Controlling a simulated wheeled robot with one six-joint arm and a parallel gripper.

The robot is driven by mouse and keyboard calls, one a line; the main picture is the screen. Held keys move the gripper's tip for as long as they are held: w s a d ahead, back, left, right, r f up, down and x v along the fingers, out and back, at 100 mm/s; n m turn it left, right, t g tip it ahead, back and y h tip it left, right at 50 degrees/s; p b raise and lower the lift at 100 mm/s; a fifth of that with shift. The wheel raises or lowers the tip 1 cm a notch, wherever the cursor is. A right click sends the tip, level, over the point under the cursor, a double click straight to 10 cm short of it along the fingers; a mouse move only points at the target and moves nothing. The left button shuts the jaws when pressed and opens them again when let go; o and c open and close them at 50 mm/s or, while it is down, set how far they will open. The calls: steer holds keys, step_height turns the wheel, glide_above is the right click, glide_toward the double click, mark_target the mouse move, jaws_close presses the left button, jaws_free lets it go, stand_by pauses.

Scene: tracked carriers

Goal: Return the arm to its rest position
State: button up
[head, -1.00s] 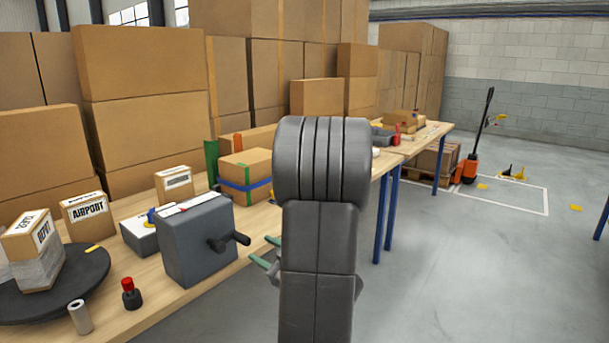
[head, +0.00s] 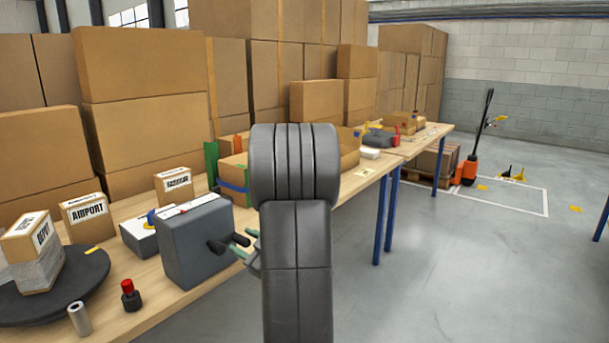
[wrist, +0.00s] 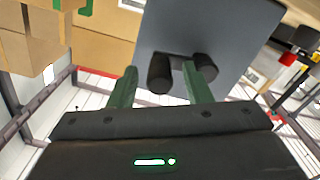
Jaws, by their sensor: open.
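My arm (head: 297,260) stands upright in the middle of the head view, its dark grey links hiding part of the bench. My gripper (head: 243,242) shows only partly at the left of the arm, near the grey box-shaped device (head: 192,245). In the wrist view, my gripper (wrist: 160,82) has its two green fingers apart. I see nothing held, and cannot tell whether a finger touches a handle.
The bench (head: 160,290) holds a black turntable (head: 85,285) with a wrapped carton, labelled cartons (head: 87,215) and a red-topped button (head: 130,294). Stacked boxes (head: 145,120) stand behind. Open floor (head: 440,270) lies right, with a pallet jack (head: 470,165) farther back.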

steer(key=v, duration=1.4)
steer(key=x, duration=1.4)
steer(key=shift+a+r+p, duration=0.1)
steer(key=shift+p, duration=0.25)
steer(key=shift+f+m+p, duration=0.2)
steer(key=shift+m+p, duration=0.5)
steer(key=shift+p, duration=0.2)
steer(key=f+m+p, duration=0.1)
steer(key=m+p, duration=0.1)
steer(key=p, duration=0.1)
steer(key=f+m+p, duration=0.1)
steer(key=m+p, duration=0.1)
steer(key=p, duration=0.1)
steer(key=shift+s+p, duration=0.1)
steer(key=shift+p, duration=0.25)
steer(key=b+v, duration=0.2)
steer(key=v, duration=0.8)
steer(key=shift+f, duration=0.2)
steer(key=shift+r, duration=0.1)
